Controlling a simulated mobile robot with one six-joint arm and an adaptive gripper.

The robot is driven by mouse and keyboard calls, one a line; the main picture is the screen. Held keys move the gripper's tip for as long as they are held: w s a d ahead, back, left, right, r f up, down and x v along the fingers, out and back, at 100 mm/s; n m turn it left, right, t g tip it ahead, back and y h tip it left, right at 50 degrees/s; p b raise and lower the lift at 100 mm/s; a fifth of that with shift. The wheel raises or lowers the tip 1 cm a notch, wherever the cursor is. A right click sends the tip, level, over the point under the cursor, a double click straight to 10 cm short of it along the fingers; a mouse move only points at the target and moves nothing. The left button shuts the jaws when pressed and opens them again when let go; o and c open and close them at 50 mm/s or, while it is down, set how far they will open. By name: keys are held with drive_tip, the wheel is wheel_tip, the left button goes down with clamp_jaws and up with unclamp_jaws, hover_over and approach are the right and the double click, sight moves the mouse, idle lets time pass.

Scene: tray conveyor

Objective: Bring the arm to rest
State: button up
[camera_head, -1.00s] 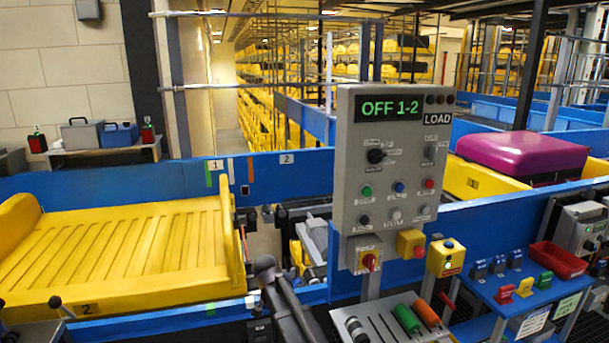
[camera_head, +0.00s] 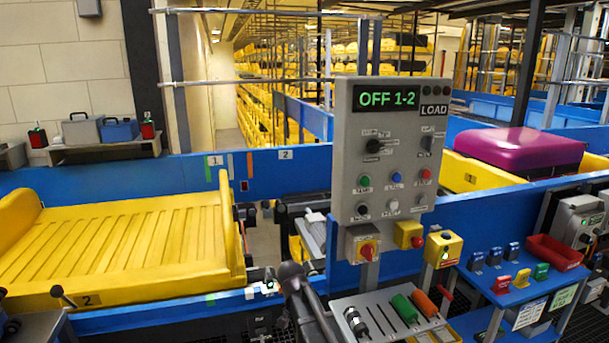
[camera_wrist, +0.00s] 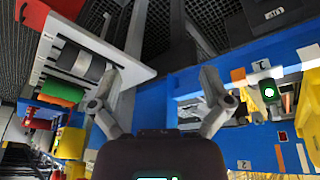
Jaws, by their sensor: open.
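My gripper (camera_wrist: 160,98) shows in the wrist view with its two grey fingers spread apart and nothing between them. Behind the fingers is a blue panel, with a light grey rack (camera_wrist: 122,52) at the upper left. In the head view a dark grey part of my arm rises at the bottom middle, left of the same rack (camera_head: 375,312). The fingers cannot be made out in the head view.
A control panel (camera_head: 348,150) reading "OFF 1-2" stands above the rack. A yellow tray (camera_head: 120,245) is on the conveyor at left. A purple case (camera_head: 520,150) lies on another tray at right. A blue side table (camera_head: 478,283) holds padlocks and a red bin (camera_head: 556,255).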

drive_tip(key=s+d+f+n+g+y+b, duration=0.1)
drive_tip(key=s+d+f+n+g+b, duration=0.2)
drive_tip(key=s+d, duration=0.65)
drive_tip(key=s+d+f+n+y+b, duration=0.15)
drive_tip(key=s+d+f+b, duration=0.3)
drive_tip(key=s+d, duration=0.45)
wheel_tip(320, 180, up, 12)
drive_tip(key=s+a+p, duration=0.1)
drive_tip(key=p, duration=1.2)
drive_tip(key=shift+r+p, duration=0.15)
drive_tip(key=shift+p, duration=0.2)
drive_tip(key=shift+h, duration=0.25)
drive_tip(key=c, duration=0.6)
